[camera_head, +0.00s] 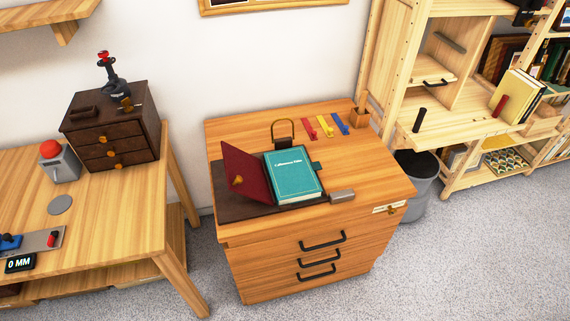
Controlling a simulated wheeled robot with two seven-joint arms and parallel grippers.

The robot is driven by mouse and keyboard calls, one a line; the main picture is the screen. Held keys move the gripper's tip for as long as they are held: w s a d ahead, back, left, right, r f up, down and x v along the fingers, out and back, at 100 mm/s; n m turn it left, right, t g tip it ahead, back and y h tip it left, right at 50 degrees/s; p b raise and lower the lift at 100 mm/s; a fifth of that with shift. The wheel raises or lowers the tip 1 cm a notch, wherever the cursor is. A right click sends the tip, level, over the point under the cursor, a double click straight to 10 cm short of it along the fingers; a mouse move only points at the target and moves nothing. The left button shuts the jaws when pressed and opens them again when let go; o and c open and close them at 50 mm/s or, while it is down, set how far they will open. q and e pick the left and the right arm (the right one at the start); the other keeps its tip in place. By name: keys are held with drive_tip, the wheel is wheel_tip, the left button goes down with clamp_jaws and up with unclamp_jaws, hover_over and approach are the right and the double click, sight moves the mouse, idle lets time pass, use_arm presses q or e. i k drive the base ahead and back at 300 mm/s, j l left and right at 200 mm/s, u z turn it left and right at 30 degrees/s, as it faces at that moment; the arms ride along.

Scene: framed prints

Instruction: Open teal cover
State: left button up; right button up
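A book with a teal cover (293,173) lies on top of a wooden drawer cabinet (351,183). White lettering shows on the teal cover, which is closed. A dark red cover or panel (247,171) with a gold knob stands tilted open along the book's left side. A small dark teal tab (317,166) sticks out at the book's right edge. The book rests on a dark brown base (237,206). Neither of my grippers shows in the head view.
A grey block (342,196) lies by the front edge. A wooden table (110,205) stands left, shelves (452,120) and a grey bin (420,186) right.

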sight(292, 173)
drive_tip(key=l+u, duration=0.8)
drive_tip(key=l, duration=0.75)
drive_tip(key=k+l+u, duration=0.1)
drive_tip(key=l, duration=0.4)
drive_tip(key=k+l+u, duration=0.1)
drive_tip(key=l, duration=0.45)
drive_tip(key=i+l+u, duration=0.2)
drive_tip(key=l+u, duration=0.25)
drive_tip(key=l, duration=1.15)
drive_tip(key=l+u, duration=0.4)
drive_tip(key=l, duration=1.2)
